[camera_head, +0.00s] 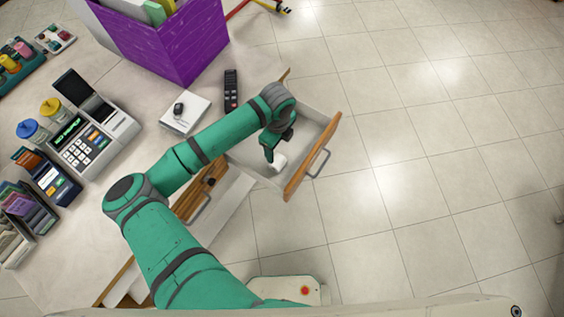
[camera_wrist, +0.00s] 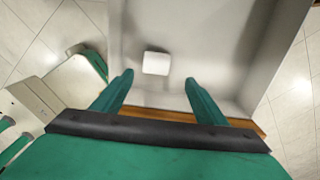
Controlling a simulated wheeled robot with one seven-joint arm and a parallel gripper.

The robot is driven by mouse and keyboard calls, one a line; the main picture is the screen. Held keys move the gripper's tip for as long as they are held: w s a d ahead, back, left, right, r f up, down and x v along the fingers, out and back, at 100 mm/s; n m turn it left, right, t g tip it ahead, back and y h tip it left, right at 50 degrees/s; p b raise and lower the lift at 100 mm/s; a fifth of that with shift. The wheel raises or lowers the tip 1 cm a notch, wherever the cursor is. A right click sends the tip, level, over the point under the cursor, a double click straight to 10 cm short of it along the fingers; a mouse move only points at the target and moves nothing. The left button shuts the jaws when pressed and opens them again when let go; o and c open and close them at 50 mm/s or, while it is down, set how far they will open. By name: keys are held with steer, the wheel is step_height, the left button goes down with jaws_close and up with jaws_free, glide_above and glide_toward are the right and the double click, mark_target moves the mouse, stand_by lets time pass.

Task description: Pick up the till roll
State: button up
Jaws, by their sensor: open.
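The till roll (camera_head: 279,163) is a small white roll lying in an open drawer (camera_head: 318,118) with a wooden front and a metal handle. In the wrist view the till roll (camera_wrist: 156,63) shows as a pale rounded block on the drawer floor, near one wall. My gripper (camera_head: 271,153) is over the drawer, very close to the roll in the head view. In the wrist view my gripper (camera_wrist: 158,84) has its two fingers wide apart, and the roll lies between and beyond their tips. Nothing is held.
The counter (camera_head: 130,168) carries a cash register (camera_head: 92,140), a white box with a small dark item (camera_head: 186,112), a black remote (camera_head: 231,90) and a purple bin (camera_head: 180,45). The drawer's walls and front (camera_head: 313,157) surround my gripper. The tiled floor at right is clear.

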mark_target(278, 161)
step_height(278, 161, down, 5)
steer(key=shift+s+f, duration=0.1)
steer(key=shift+s+a+f, duration=0.1)
steer(key=shift+s+f, duration=0.05)
steer(key=shift+f, duration=1.2)
steer(key=shift+s+a+f, duration=0.1)
steer(key=shift+s+f, duration=0.05)
steer(key=shift+f, duration=1.15)
steer(key=shift+c, duration=0.5)
steer(key=c, duration=1)
